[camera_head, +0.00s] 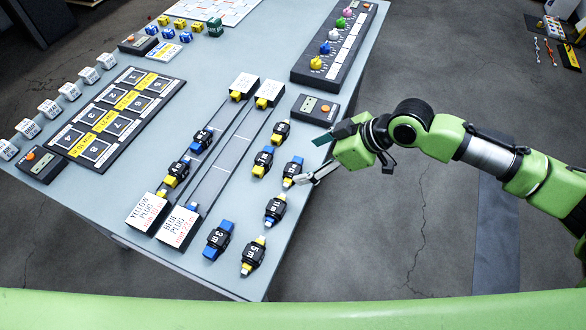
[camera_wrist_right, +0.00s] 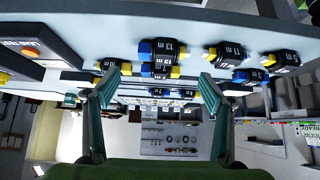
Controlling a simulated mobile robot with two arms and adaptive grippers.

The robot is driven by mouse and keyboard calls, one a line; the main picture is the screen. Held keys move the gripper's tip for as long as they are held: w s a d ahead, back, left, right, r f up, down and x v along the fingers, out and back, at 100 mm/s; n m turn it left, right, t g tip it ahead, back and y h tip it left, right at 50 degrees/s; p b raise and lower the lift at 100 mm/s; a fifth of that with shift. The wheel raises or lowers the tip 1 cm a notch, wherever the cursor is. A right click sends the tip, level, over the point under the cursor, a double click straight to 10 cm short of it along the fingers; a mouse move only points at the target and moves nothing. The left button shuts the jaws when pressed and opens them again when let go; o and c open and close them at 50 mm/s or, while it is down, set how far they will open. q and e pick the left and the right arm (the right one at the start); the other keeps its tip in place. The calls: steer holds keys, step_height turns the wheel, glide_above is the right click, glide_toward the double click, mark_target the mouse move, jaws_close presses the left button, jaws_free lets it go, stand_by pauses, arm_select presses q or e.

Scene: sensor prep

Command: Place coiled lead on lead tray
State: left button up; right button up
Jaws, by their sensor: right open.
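Several coiled leads, black with yellow, blue or pale plug ends, lie loose right of the lead tray in the head view, including one (camera_head: 275,209) near the table's edge. The lead tray (camera_head: 214,176) has two long lanes, with end blocks labelled yellow plug (camera_head: 147,212) and blue plug (camera_head: 179,226). Two leads (camera_head: 202,140) (camera_head: 176,172) sit in the yellow lane; the blue lane looks empty. My right gripper (camera_head: 309,160) is open beside a lead (camera_head: 292,172). In the right wrist view a lead marked 13 m (camera_wrist_right: 162,50) shows beyond the open, empty fingers (camera_wrist_right: 158,88).
A small box with an orange button (camera_head: 316,109) and a black panel with coloured knobs (camera_head: 335,48) stand behind my right gripper. A numbered black board (camera_head: 116,117) and several white labelled cubes (camera_head: 50,109) are at the left.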

mark_target(293, 167)
steer(key=p+x, duration=0.1)
steer(key=x, duration=0.6)
steer(key=shift+f, duration=0.35)
steer(key=shift+c, duration=0.4)
steer(key=c, duration=1.2)
steer(key=shift+r, duration=0.1)
steer(key=shift+c, duration=0.2)
